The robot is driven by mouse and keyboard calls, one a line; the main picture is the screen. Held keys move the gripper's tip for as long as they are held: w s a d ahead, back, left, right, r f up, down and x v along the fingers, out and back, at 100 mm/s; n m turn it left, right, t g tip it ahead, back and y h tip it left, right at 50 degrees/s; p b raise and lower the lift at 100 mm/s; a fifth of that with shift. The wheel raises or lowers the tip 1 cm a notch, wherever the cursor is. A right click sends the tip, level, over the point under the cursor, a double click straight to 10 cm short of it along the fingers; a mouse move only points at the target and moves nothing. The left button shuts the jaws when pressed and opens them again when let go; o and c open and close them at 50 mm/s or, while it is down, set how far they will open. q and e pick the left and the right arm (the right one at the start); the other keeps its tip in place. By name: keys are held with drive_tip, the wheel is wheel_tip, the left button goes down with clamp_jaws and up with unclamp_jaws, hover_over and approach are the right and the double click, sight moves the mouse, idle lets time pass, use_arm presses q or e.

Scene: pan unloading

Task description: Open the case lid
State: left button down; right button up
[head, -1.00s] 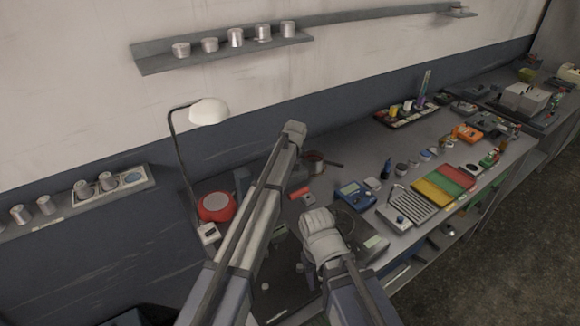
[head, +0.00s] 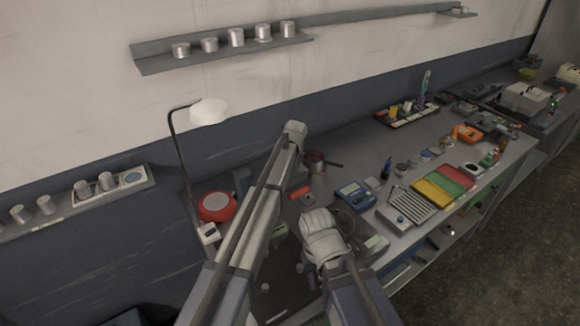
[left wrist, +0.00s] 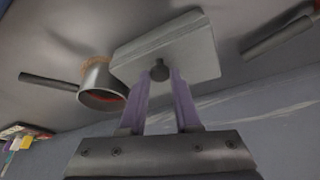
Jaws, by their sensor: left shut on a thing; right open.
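The case lid (left wrist: 165,48) is a pale grey slab in the left wrist view, lying at a slant to the picture. A dark round knob (left wrist: 160,70) sticks out of its near face. My left gripper (left wrist: 159,82) has its two purple fingers shut on this knob, one on each side. In the head view my left arm hides most of that place; a grey-blue block (head: 242,180) beside the arm may be part of the case. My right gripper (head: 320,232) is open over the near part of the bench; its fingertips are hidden.
A small pot (left wrist: 100,85) with a dark handle stands close beside the case; it also shows in the head view (head: 315,160). A red round container (head: 216,206) and a lamp (head: 208,111) are at left. A blue meter (head: 354,195) and coloured trays (head: 446,186) lie right.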

drive_tip(key=shift+r, duration=0.1)
use_arm(q)
drive_tip(key=shift+w+a+r+p, duration=0.1)
drive_tip(key=shift+w+r+p, duration=0.1)
drive_tip(key=shift+r+p, duration=0.2)
use_arm(e)
drive_tip(key=shift+r, duration=0.4)
use_arm(q)
drive_tip(key=w+r+g+h+p, duration=0.1)
drive_tip(key=p, duration=0.1)
drive_tip(key=w+a+r+g+h+p, duration=0.1)
drive_tip(key=shift+w+a+r+g+p, duration=0.1)
drive_tip(key=shift+w+a+g+p, duration=0.15)
drive_tip(key=shift+w+g+p, duration=0.15)
drive_tip(key=shift+w+a+g+h, duration=0.15)
drive_tip(key=shift+a+g+h, duration=0.05)
drive_tip(key=shift+g+h, duration=0.2)
drive_tip(key=shift+a+r+n+g, duration=0.15)
drive_tip(key=shift+n+g, duration=0.15)
drive_tip(key=shift+g, duration=0.1)
use_arm(e)
wheel_tip(320, 180, up, 4)
drive_tip(key=shift+f, duration=0.15)
use_arm(q)
drive_tip(key=c, duration=0.6)
unclamp_jaws()
drive_tip(key=shift+r, duration=0.15)
